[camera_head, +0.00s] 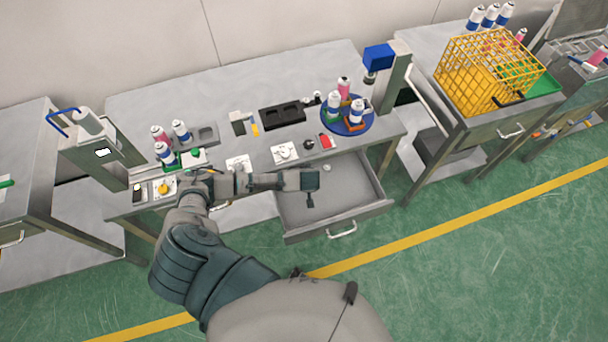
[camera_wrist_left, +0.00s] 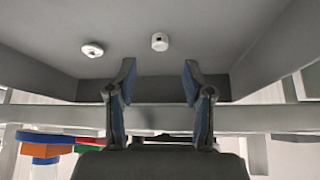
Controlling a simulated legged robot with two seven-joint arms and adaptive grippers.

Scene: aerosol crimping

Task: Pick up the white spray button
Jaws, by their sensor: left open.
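A small white spray button (camera_wrist_left: 160,41), a short cylinder with a dark hole in its side, lies on the grey drawer floor in the left wrist view. A flatter white round piece (camera_wrist_left: 92,49) lies to its left. My left gripper (camera_wrist_left: 160,72) is open and empty; the button appears between and beyond its fingertips, not touched. In the head view my left gripper (camera_head: 311,198) is over the open drawer (camera_head: 360,206). One small white piece (camera_head: 327,168) shows beside it; I cannot tell which of the two it is. My right gripper is not in view.
The drawer's walls surround the white pieces. The workbench (camera_head: 215,95) above holds a blue round tray (camera_head: 366,127) with bottles, a black block (camera_head: 282,115) and several small parts trays. A yellow wire basket (camera_head: 475,75) stands on the bench to the right.

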